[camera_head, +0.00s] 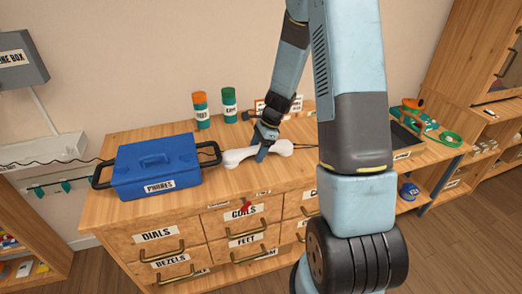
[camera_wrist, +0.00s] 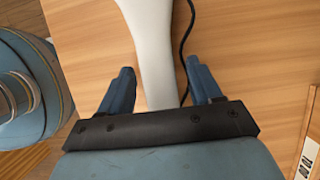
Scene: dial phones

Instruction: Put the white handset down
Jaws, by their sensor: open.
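The white handset (camera_head: 240,156) lies across the wooden counter in the head view, just right of the blue case. In the wrist view the handset (camera_wrist: 152,50) runs up from between my two fingers and out of the top edge. My gripper (camera_head: 262,153) is at the handset's middle from above. In the wrist view my gripper (camera_wrist: 160,90) has its blue fingers apart, one on each side of the handset, with gaps showing. A dark cord (camera_wrist: 185,50) runs beside the handset. Part of the handset is hidden behind my gripper in the head view.
A blue case (camera_head: 155,165) labelled PHONES stands left of the handset. An orange-topped can (camera_head: 201,110) and a green-topped can (camera_head: 229,105) stand at the back. A dark tray (camera_head: 405,140) lies to the right. Labelled drawers (camera_head: 243,226) are below the counter's front edge.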

